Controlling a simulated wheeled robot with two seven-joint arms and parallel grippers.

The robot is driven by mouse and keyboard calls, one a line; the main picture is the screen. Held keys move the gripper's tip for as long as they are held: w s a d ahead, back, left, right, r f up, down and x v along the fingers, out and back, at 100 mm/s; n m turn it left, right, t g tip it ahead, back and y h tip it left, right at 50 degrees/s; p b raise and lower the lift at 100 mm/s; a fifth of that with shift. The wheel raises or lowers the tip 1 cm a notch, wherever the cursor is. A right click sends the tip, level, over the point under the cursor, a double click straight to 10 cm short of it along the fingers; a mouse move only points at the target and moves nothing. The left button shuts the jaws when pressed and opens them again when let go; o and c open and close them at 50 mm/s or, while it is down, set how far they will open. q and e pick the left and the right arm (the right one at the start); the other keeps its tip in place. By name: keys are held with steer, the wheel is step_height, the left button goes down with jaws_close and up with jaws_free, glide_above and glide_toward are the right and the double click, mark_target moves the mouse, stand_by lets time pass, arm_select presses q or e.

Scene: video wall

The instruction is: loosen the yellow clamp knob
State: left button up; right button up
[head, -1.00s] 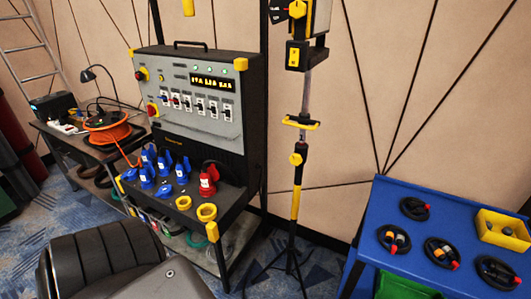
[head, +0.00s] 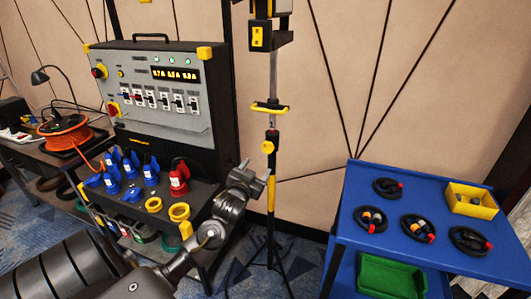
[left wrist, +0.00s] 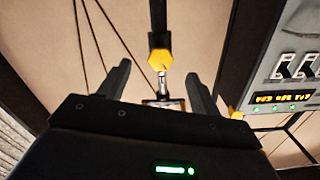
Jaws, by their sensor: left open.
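The yellow clamp knob (head: 268,147) is on the black upright stand (head: 272,110), below a yellow-ended crossbar. In the left wrist view the knob (left wrist: 161,61) is a yellow hexagonal piece on a dark pole, ahead of my fingers and between their tips in the picture. My left gripper (head: 248,172) is just left of and below the knob in the head view, near the pole. In the left wrist view the left gripper (left wrist: 157,71) is open and empty, and the knob looks apart from both fingers. My right gripper is in neither view.
A control panel (head: 155,100) with switches and a bench holding blue and red plugs (head: 178,178) stand left of the pole. A blue cart (head: 345,225) with coiled cables and a yellow bin (head: 471,201) stands at right. Open wall lies behind the pole.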

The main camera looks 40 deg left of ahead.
mark_target(267, 148)
arm_select(q)
steer(key=w+a, duration=0.1)
steer(key=w, duration=0.2)
steer(key=w+a+r+p, duration=0.1)
steer(key=w, duration=0.1)
steer(key=w+a+r+p, duration=0.1)
steer(key=w, duration=0.2)
steer(key=shift+w, duration=0.35)
steer(key=shift+x, duration=0.75)
